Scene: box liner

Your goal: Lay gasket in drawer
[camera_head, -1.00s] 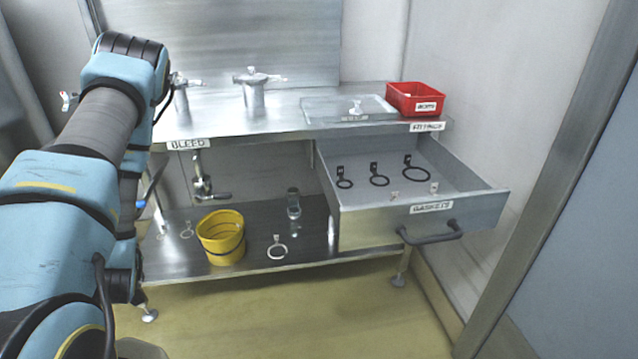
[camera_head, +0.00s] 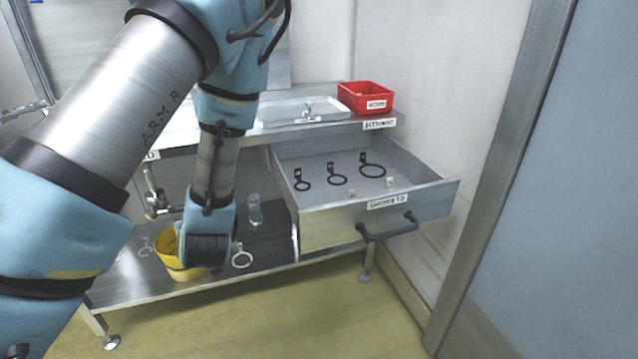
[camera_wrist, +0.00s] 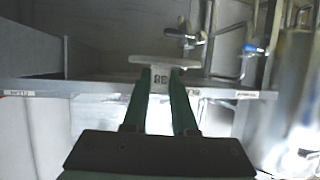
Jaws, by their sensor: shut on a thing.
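My gripper (camera_wrist: 162,74) shows in the wrist view with two green fingers shut on a pale tagged piece (camera_wrist: 160,63), which looks like a gasket seen edge-on; its dark marking sits between the fingers. In the head view my wrist hides the fingers and this piece. The drawer (camera_head: 345,222), labelled for gaskets, stands open at the right. Three black ring gaskets with tabs lie in it in a row: left (camera_head: 301,185), middle (camera_head: 337,180), right (camera_head: 372,171). My arm's end is left of the drawer, over the lower shelf.
A yellow bucket (camera_head: 168,262) stands on the lower shelf, partly behind my wrist. A pale ring (camera_head: 243,262) and a clear cylinder (camera_head: 255,210) are near it. The drawer handle (camera_head: 390,233) juts forward.

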